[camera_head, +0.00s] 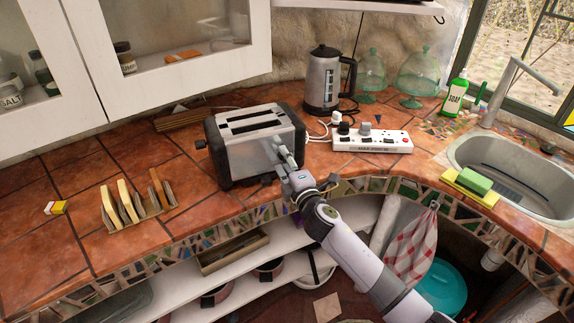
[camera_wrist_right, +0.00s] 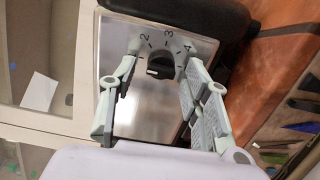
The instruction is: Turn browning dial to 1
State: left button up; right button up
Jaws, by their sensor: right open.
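The silver and black toaster (camera_head: 243,158) stands on the tiled counter in the head view. In the right wrist view its metal face (camera_wrist_right: 118,62) fills the middle and carries the black browning dial (camera_wrist_right: 160,67). The numbers 2, 3 and 4 show around the dial, and a white mark is on its lower left part; no 1 is readable. My right gripper (camera_head: 284,158) is at the toaster's near right face and hides the dial in the head view. In the wrist view its open fingers (camera_wrist_right: 159,53) stand on either side of the dial; contact is unclear. My left gripper is out of view.
A power strip (camera_head: 372,140) and a kettle (camera_head: 323,80) stand right of the toaster. A rack with bread slices (camera_head: 128,200) stands to its left. The counter's mosaic edge (camera_head: 190,245) runs below, above an open shelf (camera_head: 185,278).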

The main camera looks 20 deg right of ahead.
jog(key=s+d, duration=0.1)
jog(key=s, duration=1.1)
jog(key=s+d+f+m+g+h, duration=0.1)
jog(key=s+d+f+m+g, duration=0.2)
jog(key=f, duration=0.9)
jog(key=s+f+m+g, duration=0.25)
jog(key=s+f, duration=0.25)
jog(key=f, duration=0.7)
jog(key=s+d+f+m+g+h, duration=0.1)
jog(key=s+d+f+m+g, duration=0.3)
jog(key=f, duration=0.9)
jog(key=s+a+f+m+g, duration=0.1)
jog(key=s+f, duration=0.5)
jog(key=s, duration=0.6)
jog(key=s+a+f+m+g, duration=0.1)
jog(key=s+f+m+g, duration=0.3)
jog(key=s+f, duration=0.3)
jog(key=s+a+f+m+g, duration=0.2)
jog(key=s+f, duration=0.4)
jog(key=s, duration=1.1)
jog(key=shift+s+f, duration=0.3)
jog(key=shift+s, duration=0.05)
